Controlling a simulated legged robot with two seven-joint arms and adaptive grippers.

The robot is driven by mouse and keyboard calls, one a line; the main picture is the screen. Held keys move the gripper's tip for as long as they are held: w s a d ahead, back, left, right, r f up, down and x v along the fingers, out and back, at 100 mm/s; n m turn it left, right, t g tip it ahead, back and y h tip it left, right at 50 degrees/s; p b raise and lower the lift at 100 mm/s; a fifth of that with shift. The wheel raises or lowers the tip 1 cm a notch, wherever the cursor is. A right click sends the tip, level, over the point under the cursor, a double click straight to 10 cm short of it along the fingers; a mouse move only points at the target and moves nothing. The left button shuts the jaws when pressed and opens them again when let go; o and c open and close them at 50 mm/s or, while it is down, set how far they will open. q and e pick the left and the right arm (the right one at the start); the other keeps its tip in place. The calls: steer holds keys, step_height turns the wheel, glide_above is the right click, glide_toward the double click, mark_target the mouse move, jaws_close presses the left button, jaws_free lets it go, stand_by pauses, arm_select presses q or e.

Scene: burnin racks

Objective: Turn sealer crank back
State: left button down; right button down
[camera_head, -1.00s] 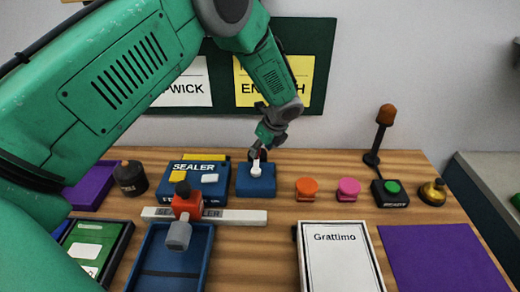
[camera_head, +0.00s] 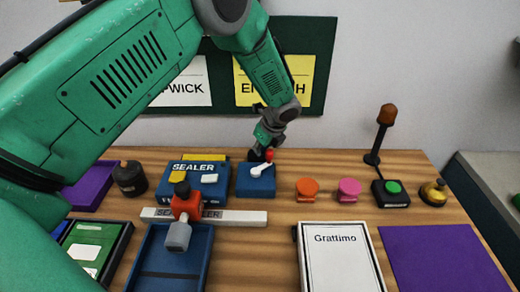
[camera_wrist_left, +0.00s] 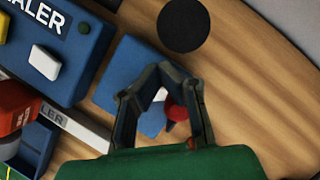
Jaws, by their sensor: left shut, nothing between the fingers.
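The sealer crank is a white lever (camera_head: 262,168) with a red knob (camera_head: 269,154), on top of a small blue box (camera_head: 256,186) right of the blue SEALER unit (camera_head: 184,193). The lever points to the back right. My left gripper (camera_head: 259,156) is shut and empty, just left of the red knob at the box's back edge. In the left wrist view the closed fingertips (camera_wrist_left: 167,72) lie over the blue box (camera_wrist_left: 130,65). The red knob (camera_wrist_left: 176,110) shows between the finger links, and part of the white lever is hidden. My right gripper is not in view.
A red-and-grey tool (camera_head: 183,209) stands in front of the sealer by a grey bar (camera_head: 246,217). Orange (camera_head: 307,189) and pink (camera_head: 349,189) knobs stand to the right, then a green button box (camera_head: 391,193). Bare wood lies between the blue box and the orange knob.

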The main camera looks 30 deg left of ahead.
mark_target(266, 153)
arm_select(q)
steer(key=c, duration=1.9)
jaws_free()
steer(key=shift+s+r, duration=0.2)
steer(key=o, duration=0.6)
steer(key=shift+a, duration=0.15)
steer(key=shift+w+a+f, duration=0.25)
steer(key=shift+a+f, duration=0.2)
steer(key=shift+a, duration=0.2)
steer(key=shift+w+a+f, duration=0.1)
steer(key=shift+a, duration=0.25)
steer(key=v, duration=1.1)
steer(key=shift+d+f, duration=0.1)
steer(key=shift+d, duration=0.3)
steer(key=shift+a+r, duration=0.15)
steer(key=shift+r, duration=0.1)
steer(key=shift+a+r, duration=0.1)
steer(key=shift+a, duration=0.3)
